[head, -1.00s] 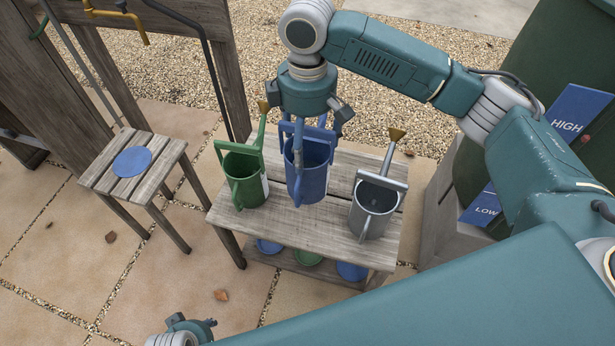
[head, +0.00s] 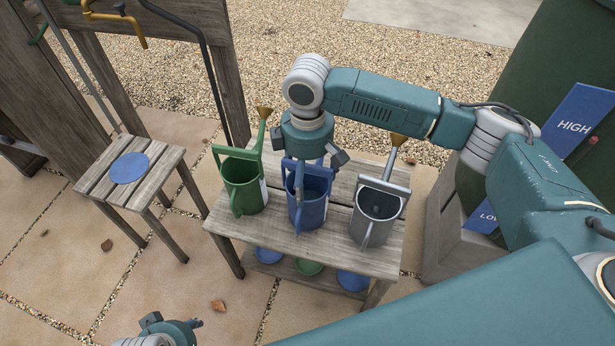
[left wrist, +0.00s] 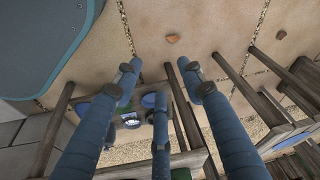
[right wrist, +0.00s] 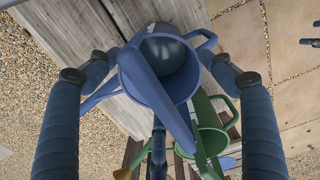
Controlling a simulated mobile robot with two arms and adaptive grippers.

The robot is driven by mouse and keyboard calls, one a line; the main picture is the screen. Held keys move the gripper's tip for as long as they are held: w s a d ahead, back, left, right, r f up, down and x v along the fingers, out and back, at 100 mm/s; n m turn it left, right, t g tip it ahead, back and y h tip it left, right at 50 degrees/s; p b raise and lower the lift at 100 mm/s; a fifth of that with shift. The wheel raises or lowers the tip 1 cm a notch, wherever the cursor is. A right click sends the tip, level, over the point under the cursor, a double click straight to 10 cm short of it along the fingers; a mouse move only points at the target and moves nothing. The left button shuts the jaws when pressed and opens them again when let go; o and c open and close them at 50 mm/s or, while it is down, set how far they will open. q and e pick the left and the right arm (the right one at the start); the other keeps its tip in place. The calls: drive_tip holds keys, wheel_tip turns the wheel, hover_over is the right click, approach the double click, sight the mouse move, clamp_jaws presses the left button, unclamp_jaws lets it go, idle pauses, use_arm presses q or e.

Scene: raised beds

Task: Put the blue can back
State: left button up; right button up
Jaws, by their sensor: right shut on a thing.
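The blue can (head: 308,208) is upright on the slatted bench (head: 283,243), between a green can (head: 243,187) and a grey can (head: 374,215). Its base looks to be at the bench top, but I cannot tell if it touches. My right gripper (head: 314,165) is over the can from above, shut on its upper handle. In the right wrist view the blue can (right wrist: 165,75) sits between the fingers, its mouth showing. My left gripper (head: 168,332) is at the bottom edge of the head view. In the left wrist view its fingers (left wrist: 162,80) are spread and empty.
A small slatted stool (head: 160,179) with a blue disc (head: 129,168) stands at left. Blue and green discs lie on the bench's lower shelf (head: 325,276). A green barrel and HIGH/LOW sign (head: 573,122) stand at right. Paving in front is clear.

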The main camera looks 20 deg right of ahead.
use_arm(q)
drive_tip(key=shift+f, duration=0.2)
use_arm(e)
drive_tip(key=o, duration=1.9)
use_arm(q)
drive_tip(key=shift+f, duration=0.1)
use_arm(e)
drive_tip(key=shift+r, duration=0.3)
wheel_tip(320, 180, up, 11)
drive_tip(key=p, duration=0.3)
drive_tip(key=shift+f, duration=0.1)
drive_tip(key=shift+r, duration=0.35)
use_arm(q)
wheel_tip(320, 180, down, 10)
drive_tip(key=s, duration=0.2)
drive_tip(key=shift+g, duration=0.3)
